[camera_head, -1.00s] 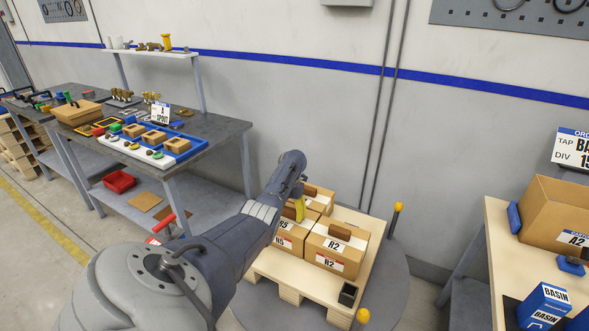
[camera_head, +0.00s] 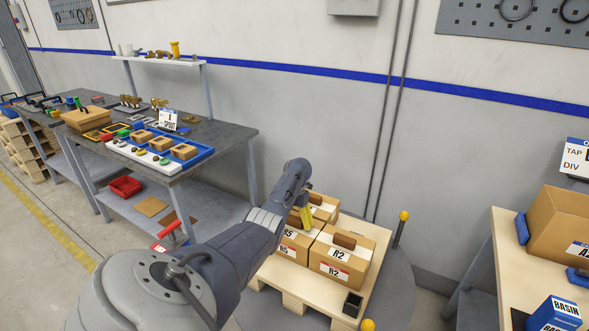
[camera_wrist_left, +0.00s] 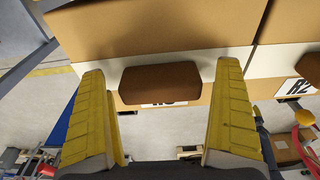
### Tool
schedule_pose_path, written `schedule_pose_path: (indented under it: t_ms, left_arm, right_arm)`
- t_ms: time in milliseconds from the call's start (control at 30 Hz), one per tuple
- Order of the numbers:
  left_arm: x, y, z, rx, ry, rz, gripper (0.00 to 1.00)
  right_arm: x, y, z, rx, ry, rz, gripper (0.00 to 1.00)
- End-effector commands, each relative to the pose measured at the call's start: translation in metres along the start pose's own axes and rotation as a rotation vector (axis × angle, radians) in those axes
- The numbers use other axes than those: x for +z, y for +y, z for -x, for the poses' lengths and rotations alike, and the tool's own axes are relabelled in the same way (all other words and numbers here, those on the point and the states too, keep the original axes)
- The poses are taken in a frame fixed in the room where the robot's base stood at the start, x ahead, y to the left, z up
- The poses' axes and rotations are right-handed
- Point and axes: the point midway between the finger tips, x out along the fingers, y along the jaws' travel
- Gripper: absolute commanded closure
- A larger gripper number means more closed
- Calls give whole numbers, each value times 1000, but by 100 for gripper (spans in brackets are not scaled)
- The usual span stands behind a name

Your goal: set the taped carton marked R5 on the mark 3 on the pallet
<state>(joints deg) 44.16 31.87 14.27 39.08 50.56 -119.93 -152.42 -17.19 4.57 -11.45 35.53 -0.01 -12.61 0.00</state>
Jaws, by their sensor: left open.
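The taped carton marked R5 (camera_head: 293,246) sits on the wooden pallet (camera_head: 377,245), left of the carton marked R2 (camera_head: 342,258). R5 has a pale tape band and a brown grip block on top. My left gripper (camera_head: 304,217) is over R5, pointing down. In the left wrist view its open yellow fingers (camera_wrist_left: 160,82) stand on either side of the brown block (camera_wrist_left: 165,84), with a gap on each side. R5's label is partly covered by the block there. The mark 3 cannot be made out. My right gripper is not in view.
Another carton (camera_head: 325,201) stands behind R5. A small dark box (camera_head: 352,304) is at the pallet's front corner. Yellow-topped posts (camera_head: 404,216) stand by the pallet. Bare pallet boards show right of R2. A bench with a large carton (camera_head: 562,228) is at right.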

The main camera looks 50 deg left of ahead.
Motion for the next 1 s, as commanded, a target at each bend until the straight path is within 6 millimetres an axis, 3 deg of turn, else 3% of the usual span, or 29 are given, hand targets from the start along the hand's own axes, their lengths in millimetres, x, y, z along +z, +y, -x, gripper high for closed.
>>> schedule_pose_path:
  t_ms: [167, 600, 800, 1000]
  left_arm:
    - [1, -1, 19, -1, -3, -1, 0]
    - [1, 0, 93, -1, -2, -1, 0]
    - [1, -1, 113, -2, -1, -1, 0]
    - [0, 0, 120, -1, 0, 0, 0]
  right_arm:
    - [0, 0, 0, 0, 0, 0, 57]
    - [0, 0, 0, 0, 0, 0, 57]
    - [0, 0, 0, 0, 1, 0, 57]
    - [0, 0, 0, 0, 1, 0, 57]
